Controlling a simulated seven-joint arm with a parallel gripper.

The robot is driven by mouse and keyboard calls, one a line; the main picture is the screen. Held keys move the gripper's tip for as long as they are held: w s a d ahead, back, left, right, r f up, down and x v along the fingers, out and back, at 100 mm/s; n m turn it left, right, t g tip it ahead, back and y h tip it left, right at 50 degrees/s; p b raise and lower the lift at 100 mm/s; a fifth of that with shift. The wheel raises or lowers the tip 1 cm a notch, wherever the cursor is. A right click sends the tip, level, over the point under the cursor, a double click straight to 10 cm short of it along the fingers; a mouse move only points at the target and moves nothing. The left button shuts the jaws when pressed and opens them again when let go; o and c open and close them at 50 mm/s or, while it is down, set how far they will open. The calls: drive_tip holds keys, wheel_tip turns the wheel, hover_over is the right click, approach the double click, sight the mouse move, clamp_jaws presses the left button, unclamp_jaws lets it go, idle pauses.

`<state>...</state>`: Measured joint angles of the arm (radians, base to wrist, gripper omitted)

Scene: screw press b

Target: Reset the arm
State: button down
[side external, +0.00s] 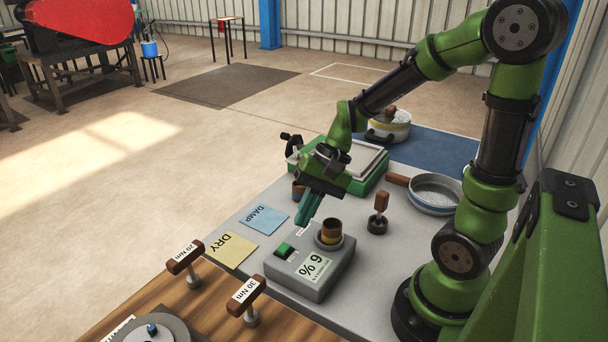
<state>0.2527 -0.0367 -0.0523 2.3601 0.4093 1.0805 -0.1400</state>
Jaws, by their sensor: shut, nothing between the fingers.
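My gripper (309,209) is shut with nothing between its teal fingers. It points down and to the left, above the grey box (309,270) with the "6 %" label. The fingertips are in the air, behind and left of the brown cup (330,231) that sits in the box's round holder. They appear apart from the box, though the exact height is hard to tell. My arm (507,128) reaches in from the right, bent at the elbow.
A green-framed tray (371,178) stands close behind my gripper. A sieve (436,193) and a wooden-handled stamp (379,212) are to the right. Blue DAMP (264,219) and yellow DRY (233,251) cards lie left. Two T-handles, 20 Nm (186,258) and 30 Nm (246,296), stand in front.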

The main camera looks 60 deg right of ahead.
drive_tip(key=s+r+n+t+h, duration=0.2)
drive_tip(key=r+n, duration=0.1)
drive_tip(key=r, duration=0.2)
drive_tip(key=s+a+r+n+t+h, duration=0.1)
drive_tip(key=s+r+n+t, duration=0.2)
drive_tip(key=r, duration=0.3)
drive_tip(key=shift+a+n+h, duration=0.25)
drive_tip(key=shift+n+h, duration=0.05)
drive_tip(key=shift+h, duration=0.1)
